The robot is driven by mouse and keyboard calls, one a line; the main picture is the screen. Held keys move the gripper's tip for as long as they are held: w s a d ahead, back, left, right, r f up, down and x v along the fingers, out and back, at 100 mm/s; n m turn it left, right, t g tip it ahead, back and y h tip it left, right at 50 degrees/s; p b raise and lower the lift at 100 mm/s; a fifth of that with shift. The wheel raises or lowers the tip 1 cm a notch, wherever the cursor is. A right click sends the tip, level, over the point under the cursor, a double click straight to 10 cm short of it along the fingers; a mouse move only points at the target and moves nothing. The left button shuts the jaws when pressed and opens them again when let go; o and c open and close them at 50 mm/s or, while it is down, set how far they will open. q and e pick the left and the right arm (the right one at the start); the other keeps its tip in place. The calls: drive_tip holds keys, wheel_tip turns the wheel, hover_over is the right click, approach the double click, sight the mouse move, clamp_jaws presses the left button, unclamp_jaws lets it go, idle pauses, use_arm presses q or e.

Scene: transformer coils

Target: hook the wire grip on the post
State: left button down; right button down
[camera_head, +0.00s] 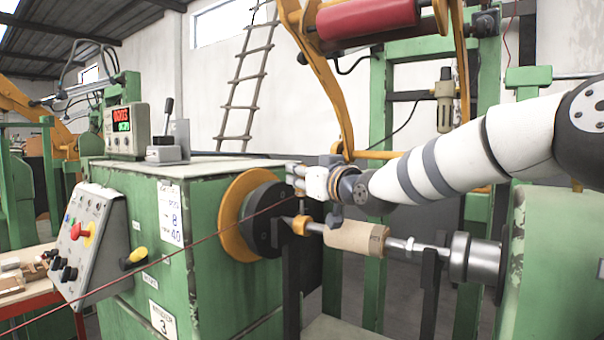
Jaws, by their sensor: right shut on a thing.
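My right gripper (298,180) reaches in from the right, in front of the dark chuck at the winder's spindle. It is shut at the end of a thin red wire (190,243), which runs up from the lower left to its fingers. The wire grip itself is mostly hidden by the fingers. I cannot clearly make out the post. My left gripper is not in view.
The green winder cabinet (205,255) with its orange disc (239,215) stands left of the gripper. A sloped control box (86,240) is on its side. A yellow arm (330,75) and red roller (366,19) hang above. A metal tailstock (476,258) is at right.

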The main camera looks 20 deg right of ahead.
drive_tip(key=shift+f, duration=0.25)
drive_tip(key=shift+f, duration=1.05)
drive_tip(key=shift+f, duration=0.35)
drive_tip(key=shift+f, duration=0.3)
drive_tip(key=shift+f, duration=0.15)
drive_tip(key=c, duration=1.3)
unclamp_jaws()
drive_tip(key=shift+c, duration=0.2)
